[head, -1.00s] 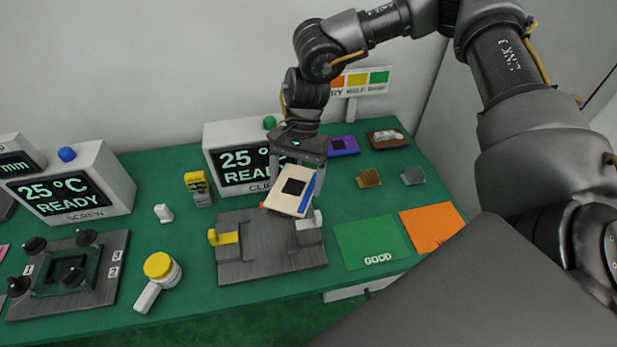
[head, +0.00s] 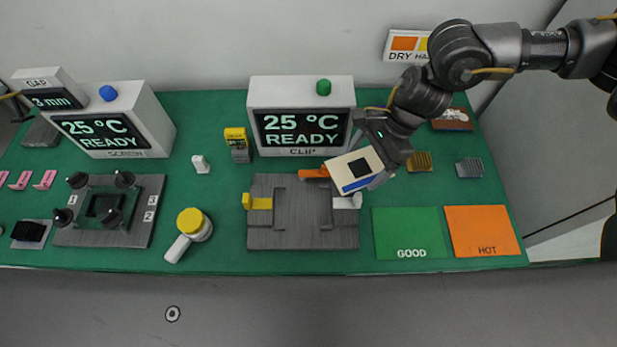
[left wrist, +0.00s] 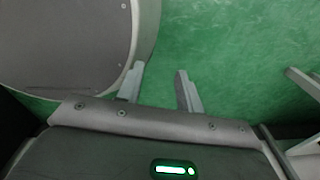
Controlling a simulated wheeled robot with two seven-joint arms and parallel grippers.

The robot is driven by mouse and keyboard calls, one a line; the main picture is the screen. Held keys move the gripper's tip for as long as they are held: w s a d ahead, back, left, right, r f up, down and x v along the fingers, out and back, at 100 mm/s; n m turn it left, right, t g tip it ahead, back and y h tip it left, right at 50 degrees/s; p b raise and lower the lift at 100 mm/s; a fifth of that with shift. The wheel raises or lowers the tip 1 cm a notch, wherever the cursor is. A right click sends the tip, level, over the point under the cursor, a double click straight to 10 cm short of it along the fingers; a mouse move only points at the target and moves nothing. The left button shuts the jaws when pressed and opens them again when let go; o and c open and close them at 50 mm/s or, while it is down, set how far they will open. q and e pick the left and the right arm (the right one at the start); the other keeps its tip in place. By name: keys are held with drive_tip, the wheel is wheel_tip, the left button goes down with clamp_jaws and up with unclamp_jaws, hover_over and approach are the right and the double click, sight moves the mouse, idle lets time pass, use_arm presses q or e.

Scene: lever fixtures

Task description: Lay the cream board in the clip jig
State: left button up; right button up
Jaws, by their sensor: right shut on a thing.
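The cream board (head: 354,171), with a dark square and a blue edge strip, is held tilted in my right gripper (head: 379,172). It hangs over the back right corner of the clip jig (head: 303,236). The grey jig has a yellow lever (head: 258,203) on its left, a white lever (head: 347,202) on its right and an orange part (head: 312,172) at its back edge. The board partly covers the jig's back right corner. My left gripper (left wrist: 160,82) shows only in the left wrist view, with its fingers apart and nothing between them.
The CLIP display box (head: 300,90) stands behind the jig. A green GOOD mat (head: 410,232) and an orange HOT mat (head: 481,229) lie to the right. A yellow-capped handled tool (head: 190,232) and the screw fixture (head: 140,205) are on the left.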

use_arm(q)
drive_tip(key=shift+w+r+p, duration=0.6)
drive_tip(key=shift+w+r, duration=0.1)
drive_tip(key=shift+r, duration=0.2)
use_arm(e)
drive_tip(key=s+a+m+t, duration=0.1)
drive_tip(key=s+a+m, duration=0.3)
drive_tip(key=a, duration=0.8)
drive_tip(key=shift+s+a+f+t, duration=0.15)
drive_tip(key=shift+s+a+t, duration=0.15)
drive_tip(key=shift+s, duration=0.3)
use_arm(q)
drive_tip(key=shift+f, duration=0.15)
